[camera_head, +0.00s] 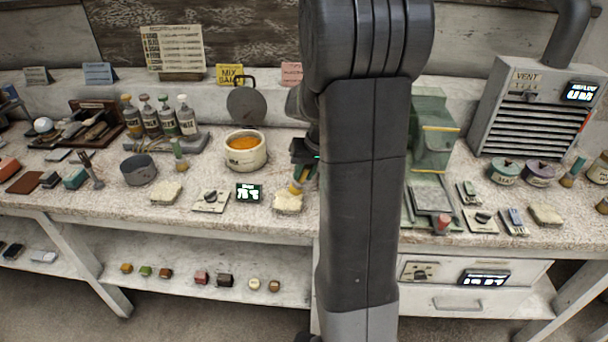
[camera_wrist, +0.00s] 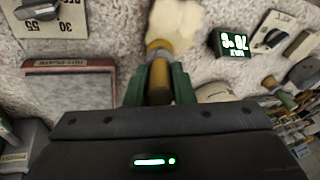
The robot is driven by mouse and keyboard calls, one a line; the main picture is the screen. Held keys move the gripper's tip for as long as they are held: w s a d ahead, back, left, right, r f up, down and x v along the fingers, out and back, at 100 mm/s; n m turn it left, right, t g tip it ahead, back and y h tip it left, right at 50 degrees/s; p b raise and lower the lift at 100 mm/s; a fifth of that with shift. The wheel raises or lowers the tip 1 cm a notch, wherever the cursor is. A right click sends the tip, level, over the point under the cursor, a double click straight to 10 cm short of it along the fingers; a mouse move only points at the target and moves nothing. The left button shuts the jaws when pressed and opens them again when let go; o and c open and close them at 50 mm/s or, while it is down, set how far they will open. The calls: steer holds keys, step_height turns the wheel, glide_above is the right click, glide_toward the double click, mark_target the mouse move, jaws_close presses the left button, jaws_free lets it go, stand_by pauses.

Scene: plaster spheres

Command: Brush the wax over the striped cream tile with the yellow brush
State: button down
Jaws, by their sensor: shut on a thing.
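My gripper (camera_wrist: 157,84) is shut on the yellow brush (camera_wrist: 159,76), which points away between the green fingers. In the head view the brush (camera_head: 299,180) tilts down, and its tip meets or hovers just over a cream tile (camera_head: 288,203); contact cannot be told. The tile also shows in the wrist view (camera_wrist: 176,22), pale and irregular in outline, with no clear stripes visible. A cream pot (camera_head: 245,159) holds amber wax (camera_head: 244,143) and stands behind and left of the tile. My arm hides part of the bench to the right.
A green display (camera_head: 249,193) and a dial plate (camera_head: 211,201) lie left of the tile. A grey pot (camera_head: 139,170) and another pale tile (camera_head: 165,193) are farther left. A hot plate (camera_wrist: 70,88) is close beside the gripper. A vent box (camera_head: 535,105) stands at right.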

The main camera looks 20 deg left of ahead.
stand_by(0.3)
steer(key=shift+s+d+r+p, duration=0.2)
steer(key=shift+s+r+p, duration=0.15)
steer(key=shift+s+r, duration=0.45)
steer(key=shift+f, duration=0.1)
steer(key=shift+f+b, duration=0.4)
steer(key=shift+f, duration=0.05)
steer(key=shift+f, duration=0.3)
steer(key=shift+s, duration=0.2)
steer(key=shift+s+d+b, duration=0.25)
steer(key=shift+s+b, duration=0.15)
steer(key=shift+s, duration=0.4)
